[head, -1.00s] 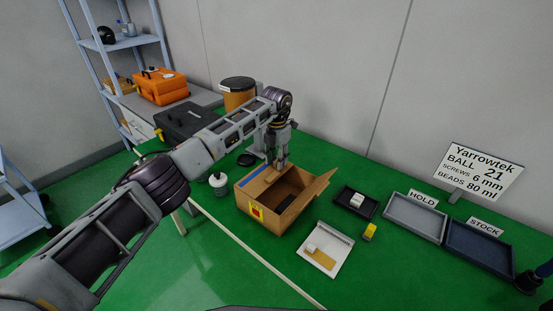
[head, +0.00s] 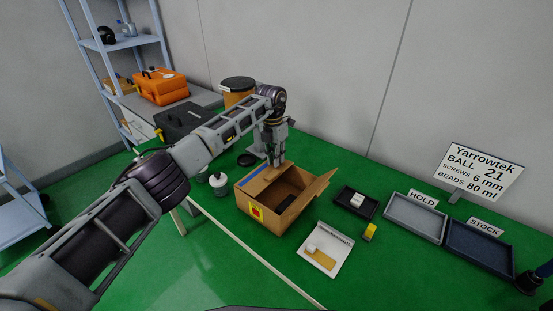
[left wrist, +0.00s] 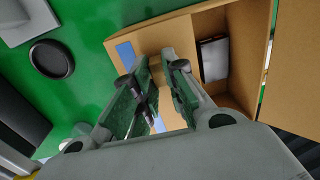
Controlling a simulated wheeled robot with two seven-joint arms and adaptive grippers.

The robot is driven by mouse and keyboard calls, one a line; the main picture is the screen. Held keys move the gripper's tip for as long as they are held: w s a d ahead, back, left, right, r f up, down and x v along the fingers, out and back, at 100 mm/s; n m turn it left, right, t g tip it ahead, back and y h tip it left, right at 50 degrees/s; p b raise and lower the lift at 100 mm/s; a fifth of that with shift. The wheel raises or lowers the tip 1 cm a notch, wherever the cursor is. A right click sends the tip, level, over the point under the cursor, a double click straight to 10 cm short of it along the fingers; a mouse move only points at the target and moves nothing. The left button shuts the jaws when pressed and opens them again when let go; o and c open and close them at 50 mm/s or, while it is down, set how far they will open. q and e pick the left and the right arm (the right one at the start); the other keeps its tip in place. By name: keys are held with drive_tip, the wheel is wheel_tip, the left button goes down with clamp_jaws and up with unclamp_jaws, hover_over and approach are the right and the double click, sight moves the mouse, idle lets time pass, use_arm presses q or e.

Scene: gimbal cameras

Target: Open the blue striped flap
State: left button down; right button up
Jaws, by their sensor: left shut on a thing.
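An open-topped cardboard box (head: 286,213) stands on the green table. The blue striped flap (head: 253,182) is on its left side, and its stripe also shows in the left wrist view (left wrist: 125,51) beside and behind my fingers. The flap looks nearly flat over the left part of the opening. My left gripper (head: 277,162) points down at the flap, toward its far end. In the left wrist view its fingers (left wrist: 160,58) are shut on the flap's cardboard; the exact contact is partly hidden by the fingers. My right gripper is not in view.
A small black tray (head: 342,206) and a white clipboard-like tray (head: 331,257) are right.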

use_arm(q)
drive_tip(key=shift+w+a+r+h, duration=0.1)
drive_tip(key=shift+a+r+h, duration=0.1)
drive_tip(key=shift+h, duration=0.1)
drive_tip(key=shift+w+a+r+g+h+b, duration=0.15)
drive_tip(key=shift+g+h+b, duration=0.15)
drive_tip(key=shift+g, duration=0.2)
drive_tip(key=shift+w+a+r+g+h+b, duration=0.1)
drive_tip(key=shift+w+a+g+h+b, duration=0.15)
drive_tip(key=shift+h+b, duration=0.3)
drive_tip(key=shift+r, duration=0.15)
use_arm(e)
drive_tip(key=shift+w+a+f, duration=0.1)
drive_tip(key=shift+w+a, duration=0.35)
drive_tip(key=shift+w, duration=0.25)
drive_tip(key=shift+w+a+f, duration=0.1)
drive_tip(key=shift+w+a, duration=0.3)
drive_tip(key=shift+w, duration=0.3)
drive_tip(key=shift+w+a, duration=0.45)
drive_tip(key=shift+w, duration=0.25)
